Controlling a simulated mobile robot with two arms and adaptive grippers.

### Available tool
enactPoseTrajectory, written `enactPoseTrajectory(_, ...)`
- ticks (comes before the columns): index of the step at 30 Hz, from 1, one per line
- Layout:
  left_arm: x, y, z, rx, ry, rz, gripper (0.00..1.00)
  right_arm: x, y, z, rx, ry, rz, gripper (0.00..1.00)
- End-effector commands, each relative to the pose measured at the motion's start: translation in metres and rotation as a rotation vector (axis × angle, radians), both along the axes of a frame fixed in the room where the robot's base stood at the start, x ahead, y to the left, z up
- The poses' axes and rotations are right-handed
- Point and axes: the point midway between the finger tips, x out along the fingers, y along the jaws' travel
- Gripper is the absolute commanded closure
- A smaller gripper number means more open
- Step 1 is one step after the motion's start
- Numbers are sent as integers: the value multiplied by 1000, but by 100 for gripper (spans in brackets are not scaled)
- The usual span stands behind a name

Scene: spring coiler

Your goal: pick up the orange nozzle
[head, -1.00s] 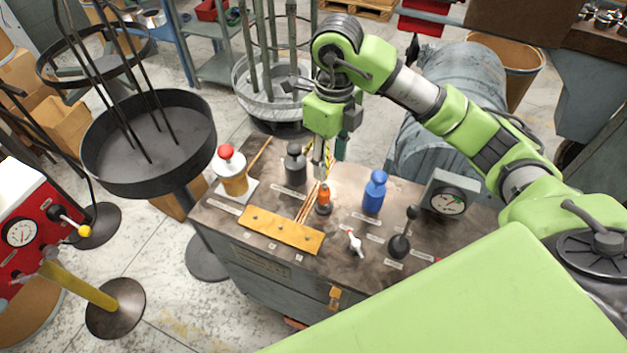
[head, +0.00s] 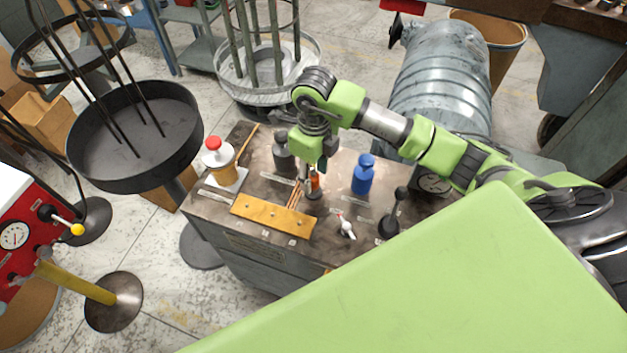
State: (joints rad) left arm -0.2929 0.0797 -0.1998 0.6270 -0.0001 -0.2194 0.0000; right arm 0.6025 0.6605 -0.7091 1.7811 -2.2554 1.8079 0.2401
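The orange nozzle (head: 315,183) stands upright on a dark round base on the workbench top (head: 348,193). My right gripper (head: 309,181) points down at the nozzle, with a grey finger just left of the orange part. The gripper hides part of the nozzle, and I cannot tell whether the fingers touch it or how far apart they are. My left gripper is not in view.
A blue bottle (head: 363,175) stands right of the nozzle, a dark bottle (head: 284,153) behind left. A yellow plate (head: 272,216), white valve (head: 346,228), black lever (head: 393,219) and red-capped dispenser (head: 222,166) are nearby. A gauge box (head: 434,183) stands at right.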

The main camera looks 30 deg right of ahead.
Motion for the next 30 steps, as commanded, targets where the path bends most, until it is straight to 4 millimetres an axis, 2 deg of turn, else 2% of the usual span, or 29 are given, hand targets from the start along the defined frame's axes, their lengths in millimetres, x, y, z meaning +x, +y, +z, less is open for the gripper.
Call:
enactPoseTrajectory(1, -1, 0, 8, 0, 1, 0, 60, -2, 1, -5, 0, 6, -1, 60)
enactPoseTrajectory(6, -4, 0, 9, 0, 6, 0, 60, -1, 0, -23, 0, 1, -1, 60)
enactPoseTrajectory(13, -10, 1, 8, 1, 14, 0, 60, 0, 0, -26, 0, -1, 0, 60)
enactPoseTrajectory(14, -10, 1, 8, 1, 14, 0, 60, 0, 0, -26, 0, -1, 0, 63)
enactPoseTrajectory(18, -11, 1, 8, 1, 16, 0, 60, 0, 0, -26, 0, -1, -1, 99)
enactPoseTrajectory(30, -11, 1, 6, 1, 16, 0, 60, 1, 0, -23, 0, -3, -1, 100)
